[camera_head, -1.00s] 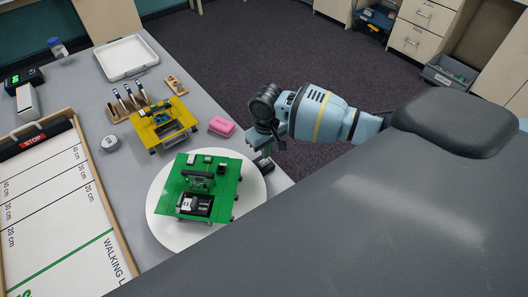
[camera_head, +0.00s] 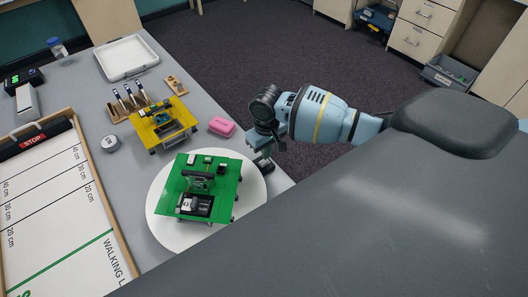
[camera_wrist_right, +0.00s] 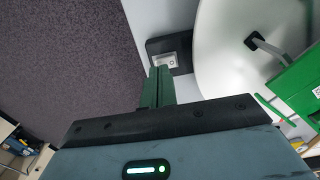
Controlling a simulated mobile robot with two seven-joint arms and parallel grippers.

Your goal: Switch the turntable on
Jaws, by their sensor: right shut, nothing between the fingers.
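The turntable is a round white disc (camera_head: 163,230) near the table's front right edge; it also shows in the right wrist view (camera_wrist_right: 222,60). A green board (camera_head: 220,198) with small parts stands on it. Beside the disc, at the table edge, a dark switch box with a pale rocker (camera_wrist_right: 170,60) shows in the right wrist view. My right gripper (camera_wrist_right: 161,72) is shut and empty, pointing down with its fingertips at the near edge of the rocker; I cannot tell whether they touch it. In the head view the right gripper (camera_head: 262,157) partly hides the box. My left gripper is not in view.
A yellow board (camera_head: 154,140), a pink block (camera_head: 222,126), a round grey tin (camera_head: 110,143) and a white tray (camera_head: 125,57) stand farther back. A walking-lane board (camera_head: 62,210) lies at the left. Carpeted floor is free beyond the table's right edge.

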